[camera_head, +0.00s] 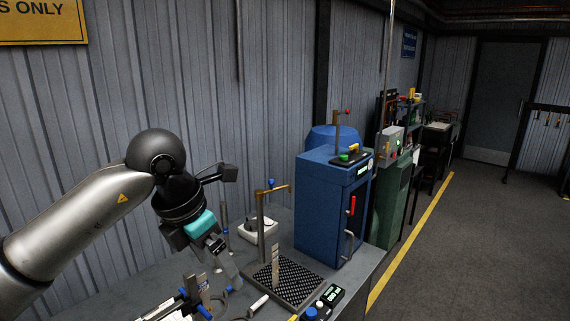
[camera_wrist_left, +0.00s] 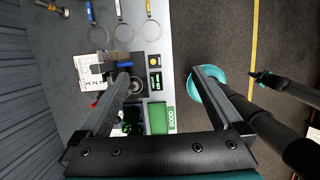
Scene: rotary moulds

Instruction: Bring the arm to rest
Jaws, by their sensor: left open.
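My left arm comes in from the left of the head view, bent at a dark wrist with a teal band. My left gripper (camera_head: 226,262) points down above the grey bench, beside a brown post. In the left wrist view its two dark fingers stand wide apart, and my left gripper (camera_wrist_left: 163,73) is open with nothing held between them. Bench items show beyond and below the fingers, at a distance I cannot judge.
A blue cabinet (camera_head: 321,218) stands on the bench right of my arm. A corrugated wall (camera_head: 270,90) runs behind. The floor (camera_head: 470,260) right of the yellow line is clear.

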